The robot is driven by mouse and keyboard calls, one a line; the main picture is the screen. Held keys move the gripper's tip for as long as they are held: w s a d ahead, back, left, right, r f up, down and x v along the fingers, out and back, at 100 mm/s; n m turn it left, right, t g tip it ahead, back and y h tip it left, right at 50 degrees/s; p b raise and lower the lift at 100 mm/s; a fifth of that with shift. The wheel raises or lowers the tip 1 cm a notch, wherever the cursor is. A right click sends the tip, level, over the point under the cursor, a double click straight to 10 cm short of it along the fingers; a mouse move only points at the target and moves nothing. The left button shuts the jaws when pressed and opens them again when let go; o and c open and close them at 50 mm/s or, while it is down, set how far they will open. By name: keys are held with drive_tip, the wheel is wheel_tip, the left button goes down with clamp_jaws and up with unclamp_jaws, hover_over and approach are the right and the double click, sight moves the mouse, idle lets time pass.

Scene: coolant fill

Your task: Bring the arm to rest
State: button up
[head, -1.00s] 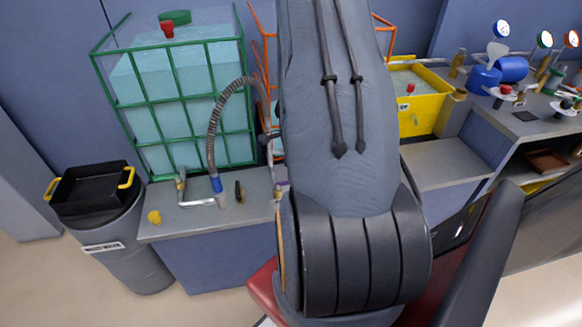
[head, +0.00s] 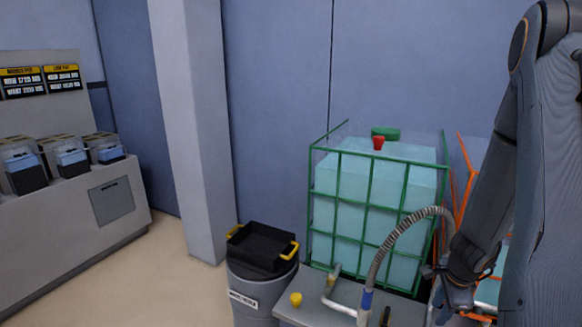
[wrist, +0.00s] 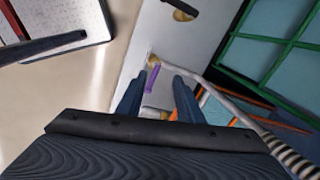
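My arm stands at the right edge of the head view, its wrist (head: 465,265) low beside the ribbed hose. In the wrist view my gripper (wrist: 158,85) has its two dark fingers spread apart, with nothing held between them. A small purple piece (wrist: 152,77) shows beyond the gap, over the grey bench top; I cannot tell how far it is from the fingertips. In the head view the fingers are not clear.
A green-caged tank (head: 375,205) of pale coolant stands behind the bench, with an orange frame (head: 466,180) beside it. The ribbed hose (head: 385,250) rises from the bench near a yellow cap (head: 296,299). A drum with a black tray (head: 262,248) stands left. Floor (head: 165,265) is clear there.

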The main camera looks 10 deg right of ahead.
drive_tip(key=a+r+n+y+b, duration=0.1)
drive_tip(key=a+r+n, duration=0.45)
drive_tip(key=a, duration=0.35)
drive_tip(key=a+r+n+b, duration=0.1)
drive_tip(key=a+r+n, duration=0.4)
drive_tip(key=a, duration=0.4)
drive_tip(key=s+a+r+n, duration=0.4)
drive_tip(key=s+a+n, duration=0.3)
drive_tip(key=a+n, duration=0.2)
drive_tip(key=shift+a+r+n+g+b, duration=0.25)
drive_tip(key=shift+r+n+g+b, duration=0.15)
drive_tip(key=shift+n, duration=0.75)
